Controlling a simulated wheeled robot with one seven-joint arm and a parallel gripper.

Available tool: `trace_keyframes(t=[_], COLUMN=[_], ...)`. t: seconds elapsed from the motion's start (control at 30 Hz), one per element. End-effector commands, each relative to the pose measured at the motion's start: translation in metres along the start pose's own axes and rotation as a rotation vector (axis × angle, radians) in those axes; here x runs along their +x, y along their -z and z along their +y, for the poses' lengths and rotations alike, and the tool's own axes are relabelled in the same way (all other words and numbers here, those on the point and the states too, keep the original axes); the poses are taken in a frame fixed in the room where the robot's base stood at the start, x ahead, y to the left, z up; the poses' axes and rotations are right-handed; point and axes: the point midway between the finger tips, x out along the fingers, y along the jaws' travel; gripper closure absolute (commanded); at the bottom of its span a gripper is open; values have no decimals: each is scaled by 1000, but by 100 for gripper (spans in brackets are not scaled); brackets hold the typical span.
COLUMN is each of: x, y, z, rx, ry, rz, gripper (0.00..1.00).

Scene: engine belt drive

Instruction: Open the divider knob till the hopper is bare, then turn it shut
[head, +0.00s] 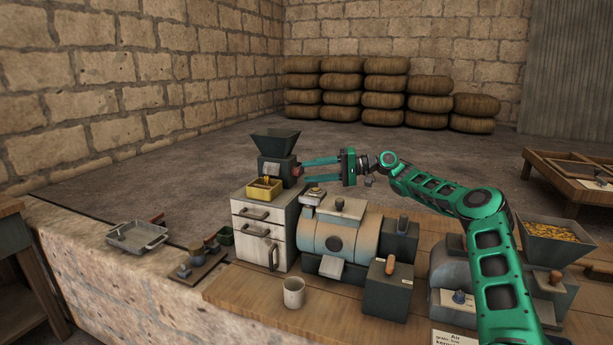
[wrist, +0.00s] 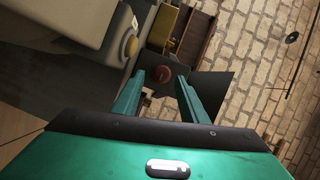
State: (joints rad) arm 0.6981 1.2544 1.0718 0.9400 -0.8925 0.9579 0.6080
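The divider (head: 276,168) is a dark box on top of a white drawer cabinet, with a dark flared hopper (head: 275,143) above it. I cannot see into the hopper from here; its grey side shows in the wrist view (wrist: 212,94). A round red knob (wrist: 164,76) sticks out of the divider's right side. My gripper (head: 305,169) reaches in from the right, and its two teal fingers are apart. In the wrist view the knob shows between the fingertips, with small gaps visible. A yellow tray (head: 264,194) sits in front of the divider, with a small orange patch above it.
The white cabinet (head: 265,222) stands on the bench, beside a grey drum machine (head: 337,238). A white mug (head: 294,293) and a dark box with an orange-topped lever stand in front. Another hopper (head: 548,231) holding yellow grain is at right. A metal pan (head: 137,237) lies at left.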

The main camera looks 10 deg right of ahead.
Motion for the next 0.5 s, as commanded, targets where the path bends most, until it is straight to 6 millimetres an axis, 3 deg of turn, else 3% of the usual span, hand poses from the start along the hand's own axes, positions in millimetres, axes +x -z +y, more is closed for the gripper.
trace_keyframes(t=[0.3,0.5], x=[-60,-83], y=[2,3], z=[2,3], rx=[2,4], ry=[1,-1], rz=[4,3], gripper=[61,61])
